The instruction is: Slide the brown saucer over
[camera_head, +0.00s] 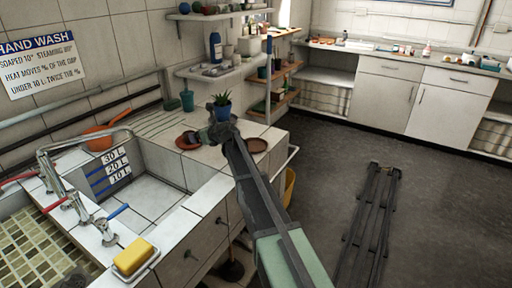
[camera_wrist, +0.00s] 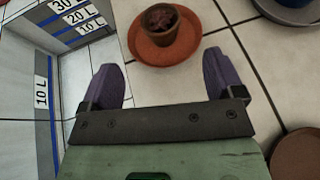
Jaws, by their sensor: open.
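The brown saucer (camera_head: 257,145) lies empty on the white tiled counter, just right of my gripper. In the wrist view its edge shows at the lower right (camera_wrist: 298,156), cut off by the frame. My gripper (camera_wrist: 160,72) is open and empty above the counter tiles, its two purple fingers apart; in the head view it (camera_head: 212,134) is partly hidden by my arm. Ahead of the fingers an orange-red saucer (camera_wrist: 146,49) holds a small brown pot (camera_wrist: 172,30) with a dark plant. The brown saucer is outside the fingers, to their right.
A blue pot with a spiky plant (camera_head: 221,106) stands behind my gripper. The sink basin (camera_head: 143,197) with volume labels is to the left, a yellow sponge (camera_head: 134,256) on its front rim. The counter's right edge is close beyond the brown saucer.

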